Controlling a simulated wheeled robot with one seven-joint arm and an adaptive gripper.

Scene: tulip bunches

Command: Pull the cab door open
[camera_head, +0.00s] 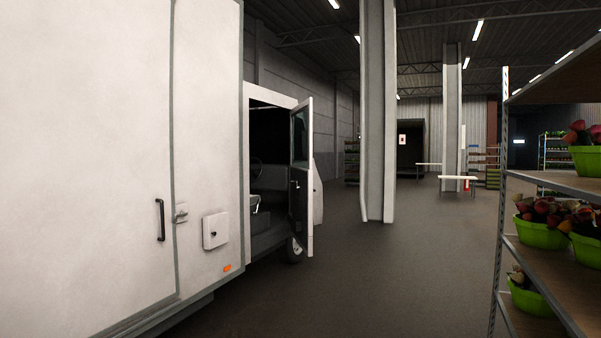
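The cab door (302,180) of a white truck (120,150) stands swung out from the cab. Its window and dark inner side face the doorway. Through the doorway (265,185) I see a seat and a steering wheel in a dark cab. The door's outer face and its handle are hidden from this view. My gripper is not in view, and nothing is seen touching the door.
A shelf rack (550,240) with tulips in green tubs (540,233) stands close on the right. A pale column (378,120) stands beyond the door, another (451,120) farther back. The floor (380,280) between truck and rack is clear.

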